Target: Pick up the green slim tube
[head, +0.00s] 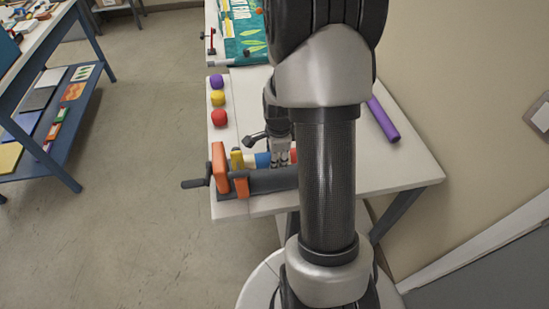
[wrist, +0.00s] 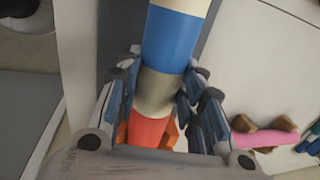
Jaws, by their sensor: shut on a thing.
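I see no green slim tube in either view. In the wrist view my gripper (wrist: 162,92) has its fingers on both sides of a thick cylinder (wrist: 168,45) with cream, blue, grey and red bands, and is shut on it. In the head view my gripper (head: 280,155) is low over the front of the white table, partly hidden by my arm. The banded cylinder (head: 262,160) lies there beside a dark grey rail with orange blocks (head: 221,167). Whether it touches the rail is unclear.
Purple, yellow and red balls (head: 218,99) line the table's left edge. A purple tube (head: 383,118) lies at the right of the table (head: 410,165). In the wrist view a pink tube (wrist: 265,138) lies on brown supports at right. A teal board (head: 245,35) is behind.

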